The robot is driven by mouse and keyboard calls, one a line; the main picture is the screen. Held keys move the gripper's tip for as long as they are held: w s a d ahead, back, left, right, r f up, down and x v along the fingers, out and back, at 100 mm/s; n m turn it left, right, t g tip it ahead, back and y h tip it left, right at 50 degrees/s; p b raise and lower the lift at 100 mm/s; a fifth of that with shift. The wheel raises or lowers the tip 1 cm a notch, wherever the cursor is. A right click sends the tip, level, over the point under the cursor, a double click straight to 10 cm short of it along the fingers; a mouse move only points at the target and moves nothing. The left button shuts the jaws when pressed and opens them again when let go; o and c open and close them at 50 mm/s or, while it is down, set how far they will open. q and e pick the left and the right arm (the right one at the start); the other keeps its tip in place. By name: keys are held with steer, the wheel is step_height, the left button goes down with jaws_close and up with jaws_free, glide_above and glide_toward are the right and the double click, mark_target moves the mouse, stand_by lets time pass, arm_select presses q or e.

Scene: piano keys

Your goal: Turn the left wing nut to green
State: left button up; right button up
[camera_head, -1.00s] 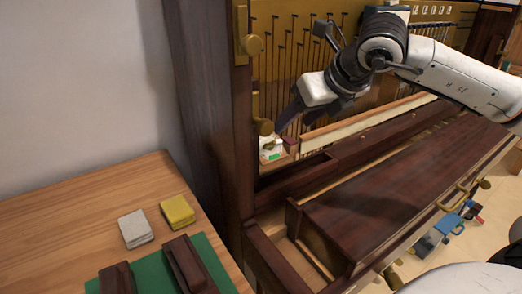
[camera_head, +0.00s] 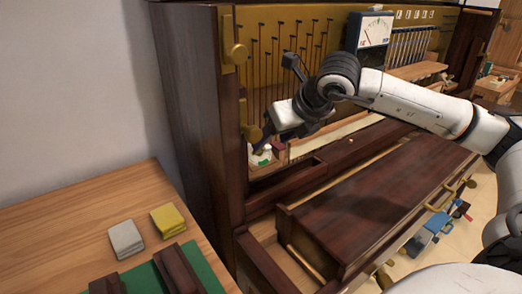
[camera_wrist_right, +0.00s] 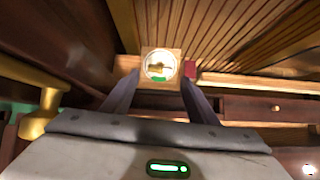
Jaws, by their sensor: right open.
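The wing nut (camera_wrist_right: 158,68) is a small brass piece on a round white dial with a green patch at its lower edge, set in a square wooden block (camera_wrist_right: 147,54). In the wrist view its wings look roughly level, apart from the green patch. In the head view the dial (camera_head: 262,156) is small and partly hidden low inside the piano. My right gripper (camera_wrist_right: 158,86) is open, its fingers on either side of the block in the wrist view; contact cannot be told. In the head view this gripper (camera_head: 260,143) is just above the dial. My left gripper is out of view.
A small red block (camera_wrist_right: 190,69) sits right of the dial. A dark wooden lid (camera_head: 375,195) lies in front. A gauge (camera_head: 375,32) stands above my arm.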

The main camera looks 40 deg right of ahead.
steer(key=shift+w+f, duration=0.1)
stand_by(0.4)
steer(key=shift+b+x, duration=1.2)
steer(key=shift+x, duration=1.95)
steer(key=shift+s+r, duration=0.35)
steer(key=shift+r, duration=0.15)
steer(key=shift+c, duration=0.3)
